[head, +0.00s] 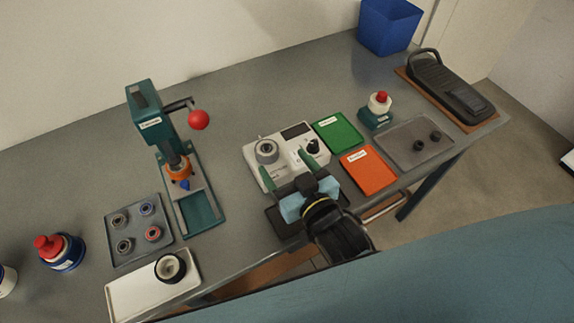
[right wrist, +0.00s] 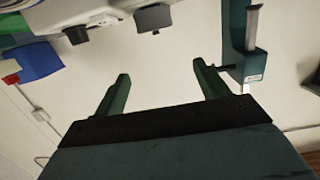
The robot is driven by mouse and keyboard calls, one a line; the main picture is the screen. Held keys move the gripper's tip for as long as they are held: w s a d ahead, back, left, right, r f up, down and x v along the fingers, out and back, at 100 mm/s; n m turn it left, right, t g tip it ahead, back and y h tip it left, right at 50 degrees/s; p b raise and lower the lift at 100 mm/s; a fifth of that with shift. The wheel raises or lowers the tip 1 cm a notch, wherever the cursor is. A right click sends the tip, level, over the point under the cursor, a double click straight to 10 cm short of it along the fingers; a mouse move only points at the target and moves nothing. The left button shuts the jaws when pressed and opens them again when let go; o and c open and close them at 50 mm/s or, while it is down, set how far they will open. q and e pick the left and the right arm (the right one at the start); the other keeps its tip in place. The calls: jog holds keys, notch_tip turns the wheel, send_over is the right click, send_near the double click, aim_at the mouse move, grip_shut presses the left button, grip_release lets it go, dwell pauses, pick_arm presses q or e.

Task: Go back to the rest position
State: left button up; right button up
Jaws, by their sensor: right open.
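My right gripper (head: 290,172) is in the middle of the head view, in front of the white tester box (head: 258,180) with its dark display and knobs. Its two green fingers are spread apart with nothing between them. In the right wrist view the open fingers (right wrist: 160,92) also show empty, with the wall behind them. Whether the fingers touch the box cannot be told from the head view. My left gripper is in neither view.
A green press (head: 146,108) with a red knob stands left. A grey tray (head: 120,258) holds several bearings; a white tray (head: 128,296) is in front. Green (head: 338,132) and orange (head: 368,172) plates, a grey tray (head: 400,158) and a blue bin (head: 388,26) are right.

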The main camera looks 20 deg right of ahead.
dwell(0.3)
jog(key=s+d+f+g, duration=0.1)
jog(key=s+d+g, duration=0.1)
jog(key=s+d+f+g+h, duration=0.1)
jog(key=d+f+g, duration=0.1)
jog(key=s+d+f+g+h, duration=0.1)
jog(key=s+d+g, duration=0.1)
jog(key=d, duration=0.1)
jog(key=shift+s+f+m, duration=0.3)
jog(key=shift+f+m, duration=0.1)
jog(key=s+d+g, duration=0.4)
jog(key=s+g, duration=0.2)
jog(key=s, duration=0.4)
notch_tip(320, 180, down, 28)
jog(key=s+g+b, duration=0.2)
jog(key=b, duration=0.1)
jog(key=s+d+f+n+g+h+b, duration=0.1)
jog(key=s+d+f+b, duration=0.1)
jog(key=s+f, duration=1.4)
notch_tip(320, 180, down, 2)
jog(key=shift+s+d+f+b, duration=0.15)
jog(key=shift+s+d+b, duration=0.15)
jog(key=shift+s+b, duration=0.1)
